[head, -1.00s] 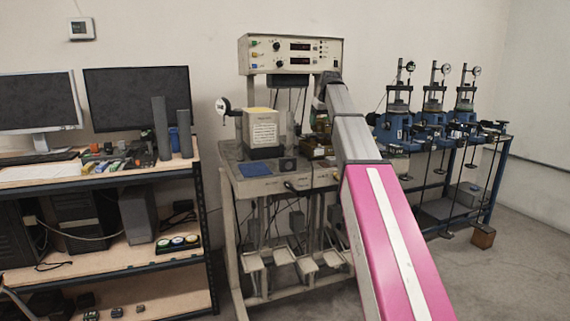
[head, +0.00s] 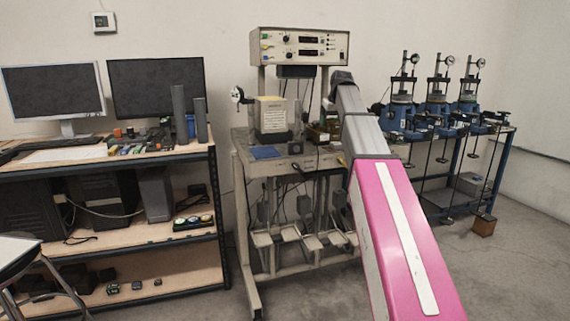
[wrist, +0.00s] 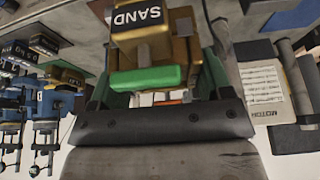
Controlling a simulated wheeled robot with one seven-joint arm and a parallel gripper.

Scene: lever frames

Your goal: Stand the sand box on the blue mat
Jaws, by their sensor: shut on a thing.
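The sand box (wrist: 150,56) is gold with a black SAND label and shows at the top middle of the wrist view. A green bar crosses its near side. Where the fingertips touch is partly hidden. The blue mat (head: 265,152) lies flat and bare at the front left of the grey bench. A blue patch that looks like the mat (wrist: 298,16) shows at the wrist view's upper right. In the head view my arm largely hides the gripper and sand box.
A light box with a printed label (head: 271,115) stands behind the mat; it also shows in the wrist view (wrist: 262,88). A small dark block (head: 296,147) sits right of the mat. An instrument panel (head: 299,46) rises behind. Blue machines (head: 437,112) stand to the right.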

